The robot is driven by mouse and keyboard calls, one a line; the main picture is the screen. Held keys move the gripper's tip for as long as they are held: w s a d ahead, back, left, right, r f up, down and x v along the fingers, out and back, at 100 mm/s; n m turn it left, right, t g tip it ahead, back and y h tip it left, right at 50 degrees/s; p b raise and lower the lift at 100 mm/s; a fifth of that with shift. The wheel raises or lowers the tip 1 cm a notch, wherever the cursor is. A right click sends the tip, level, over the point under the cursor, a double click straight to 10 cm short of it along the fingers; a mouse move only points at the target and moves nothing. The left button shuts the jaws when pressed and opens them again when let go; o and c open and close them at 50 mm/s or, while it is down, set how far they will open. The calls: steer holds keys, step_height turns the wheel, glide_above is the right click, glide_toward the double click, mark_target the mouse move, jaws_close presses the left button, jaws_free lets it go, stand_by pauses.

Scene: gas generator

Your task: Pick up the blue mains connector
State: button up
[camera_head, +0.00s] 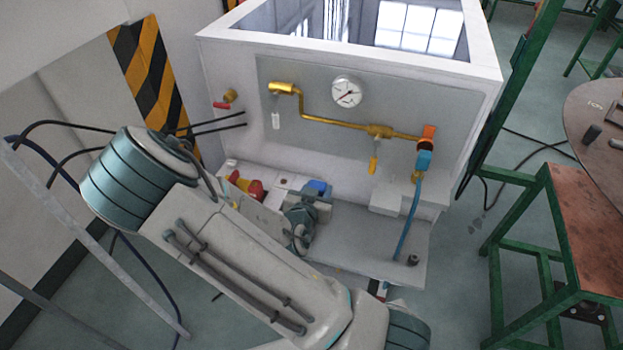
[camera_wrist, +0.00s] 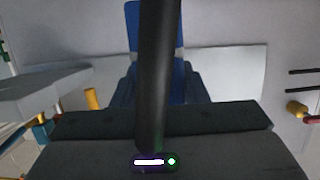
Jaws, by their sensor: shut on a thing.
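The blue mains connector (camera_head: 318,187) shows in the head view at my gripper (camera_head: 312,198), low in front of the white machine. In the wrist view the blue connector (camera_wrist: 123,92) is in the upper middle, partly hidden behind a dark upright bar, which looks like its cable. My gripper's dark grey body spans the bottom of the wrist view. My gripper is shut on the connector. The fingertips' contact is hidden, and I cannot tell whether the connector touches the machine.
The machine's panel carries a gauge (camera_head: 347,92), brass pipe (camera_head: 345,124) and a blue hose (camera_head: 408,222). A red-and-yellow switch (camera_head: 246,186) is left of my gripper. A green-framed table (camera_head: 592,213) stands at the right.

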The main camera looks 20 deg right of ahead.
steer(key=p, duration=0.1)
steer(key=s+r+p, duration=0.1)
steer(key=p, duration=0.1)
steer(key=shift+d+r+p, duration=0.25)
steer(key=shift+d+p, duration=0.05)
steer(key=shift+d, duration=0.05)
steer(key=shift+s+d+p, duration=0.25)
steer(key=shift+s+p, duration=0.05)
steer(key=shift+p, duration=0.8)
